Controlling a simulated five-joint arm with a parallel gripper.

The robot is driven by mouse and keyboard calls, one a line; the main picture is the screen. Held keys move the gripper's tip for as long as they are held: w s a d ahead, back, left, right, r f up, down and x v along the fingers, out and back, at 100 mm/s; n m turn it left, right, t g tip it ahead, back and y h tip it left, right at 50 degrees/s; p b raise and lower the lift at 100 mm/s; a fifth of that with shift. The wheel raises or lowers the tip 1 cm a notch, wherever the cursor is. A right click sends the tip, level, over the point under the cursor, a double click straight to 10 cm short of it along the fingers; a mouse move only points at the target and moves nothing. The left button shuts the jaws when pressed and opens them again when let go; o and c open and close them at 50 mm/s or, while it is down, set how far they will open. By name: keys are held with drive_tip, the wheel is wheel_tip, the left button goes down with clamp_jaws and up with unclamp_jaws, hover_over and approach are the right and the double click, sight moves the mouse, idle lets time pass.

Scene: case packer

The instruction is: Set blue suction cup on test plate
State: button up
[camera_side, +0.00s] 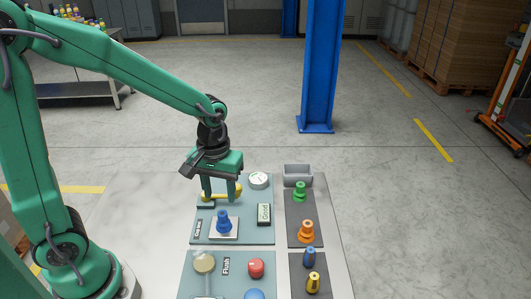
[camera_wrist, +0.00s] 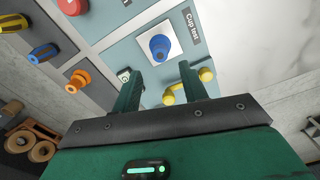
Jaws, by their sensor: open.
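A blue suction cup (camera_side: 224,217) stands upright on the white test plate (camera_side: 232,235), beside the "Cup test" label. In the wrist view the blue cup (camera_wrist: 160,46) sits on the pale plate (camera_wrist: 144,41), just beyond my fingertips. My gripper (camera_side: 219,201) is open and empty, pointing down above the panel, slightly behind the cup in the side view. Its fingers (camera_wrist: 159,67) are spread apart and do not appear to hold the cup. A second blue piece (camera_side: 310,257) stands on the dark strip at right.
A yellow-ended lever (camera_side: 236,191) lies close to my fingers. A gauge (camera_side: 258,180) and "Good" sign (camera_side: 264,213) are right of it. Green (camera_side: 300,191), orange (camera_side: 306,232) and yellow (camera_side: 313,283) cups and a grey bin (camera_side: 298,174) stand further right. A red button (camera_side: 256,267) is in front.

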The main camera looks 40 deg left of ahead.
sight(221, 214)
drive_tip(key=shift+r, duration=1.9)
drive_tip(key=s+a+r+m+t, duration=0.3)
drive_tip(key=s+r+m+t, duration=0.2)
drive_tip(key=s+r, duration=0.4)
drive_tip(key=shift+s+r+m+t, duration=0.15)
drive_tip(key=shift+s+m+t, duration=0.2)
drive_tip(key=shift+m, duration=0.15)
